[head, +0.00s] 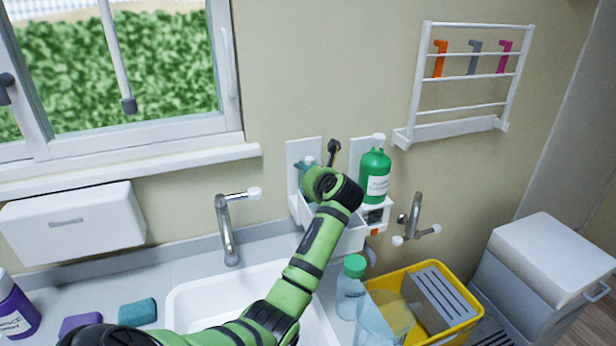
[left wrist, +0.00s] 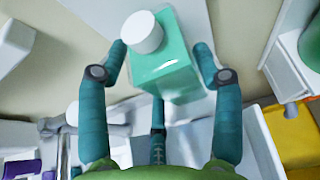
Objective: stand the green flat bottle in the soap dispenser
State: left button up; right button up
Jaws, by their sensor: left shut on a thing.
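The green flat bottle (left wrist: 170,65) with a white cap sits between the teal fingers of my left gripper (left wrist: 160,52) in the left wrist view. The gripper is shut on its sides. In the head view my left gripper (head: 305,168) is at the left white soap dispenser (head: 297,150) on the wall, in front of its back plate. There only the bottle's white cap (head: 309,160) shows beside the fingers; my arm hides the rest. I cannot tell whether the bottle's base touches the dispenser. My right gripper is in neither view.
A round green bottle (head: 375,175) stands in the right wall holder, close to my wrist. Taps (head: 228,230) and a sink (head: 200,300) lie below left. A clear bottle with green cap (head: 351,285) and a yellow crate (head: 440,340) stand below right.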

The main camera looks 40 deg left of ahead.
pick_arm(q)
jog(key=shift+r, duration=0.1)
jog(key=o, duration=1.5)
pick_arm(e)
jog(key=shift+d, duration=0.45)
pick_arm(q)
jog(key=shift+s+d+r, duration=0.1)
jog(key=shift+s+d, duration=0.05)
jog(key=shift+d, duration=0.15)
jog(key=b+v, duration=0.2)
jog(key=v, duration=0.9)
jog(key=shift+r, duration=0.2)
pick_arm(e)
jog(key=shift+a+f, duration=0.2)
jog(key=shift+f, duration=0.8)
pick_arm(q)
jog(key=shift+s+d, duration=0.15)
